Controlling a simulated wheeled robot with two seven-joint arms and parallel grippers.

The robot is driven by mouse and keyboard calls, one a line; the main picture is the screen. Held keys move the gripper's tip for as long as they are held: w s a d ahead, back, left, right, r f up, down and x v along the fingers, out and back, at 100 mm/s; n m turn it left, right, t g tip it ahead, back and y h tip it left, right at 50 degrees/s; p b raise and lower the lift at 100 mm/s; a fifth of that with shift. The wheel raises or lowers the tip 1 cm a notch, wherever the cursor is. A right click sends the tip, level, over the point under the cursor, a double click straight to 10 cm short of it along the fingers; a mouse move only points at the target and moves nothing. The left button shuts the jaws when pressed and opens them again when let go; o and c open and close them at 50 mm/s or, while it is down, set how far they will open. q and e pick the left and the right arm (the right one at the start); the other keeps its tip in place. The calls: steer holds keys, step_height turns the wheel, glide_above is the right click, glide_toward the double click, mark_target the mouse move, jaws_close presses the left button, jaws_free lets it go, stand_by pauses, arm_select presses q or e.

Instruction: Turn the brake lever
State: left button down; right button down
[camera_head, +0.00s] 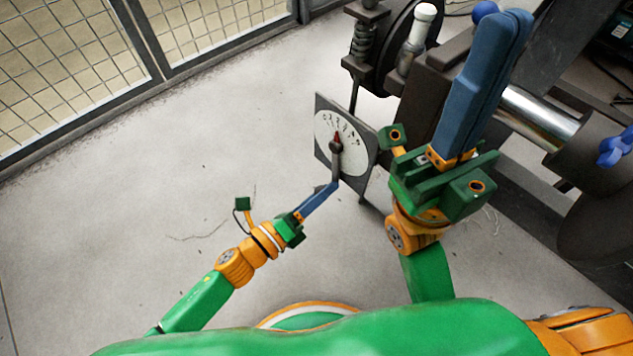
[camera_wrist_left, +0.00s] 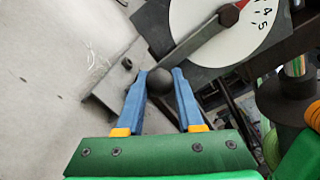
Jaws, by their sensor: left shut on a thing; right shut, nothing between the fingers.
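The brake lever (camera_head: 335,166) is a grey bar pivoted on a white numbered dial (camera_head: 326,131) with a red pointer (camera_head: 337,138). In the head view it hangs down from the dial's centre. In the left wrist view the lever (camera_wrist_left: 205,57) ends in a dark round knob (camera_wrist_left: 160,82). My left gripper (camera_head: 332,187) has its blue fingers closed on this knob; it also shows in the left wrist view (camera_wrist_left: 160,80). My right gripper (camera_head: 497,22) is shut and empty, raised at the right in front of the machine, with its blue fingers pointing up.
A dark machine with a shiny roller (camera_head: 538,117) and a white-topped handle (camera_head: 424,22) stands at the right. A blue star knob (camera_head: 615,148) is at the right edge. A mesh fence (camera_head: 60,75) stands at the far left. The concrete floor (camera_head: 200,165) between is clear.

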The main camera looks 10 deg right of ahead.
arm_select(q)
steer(key=shift+s+d+n, duration=0.2)
steer(key=shift+s+n, duration=0.05)
steer(key=shift+n, duration=0.05)
stand_by(0.4)
steer(key=c, duration=0.5)
jaws_free()
steer(key=shift+c, duration=0.2)
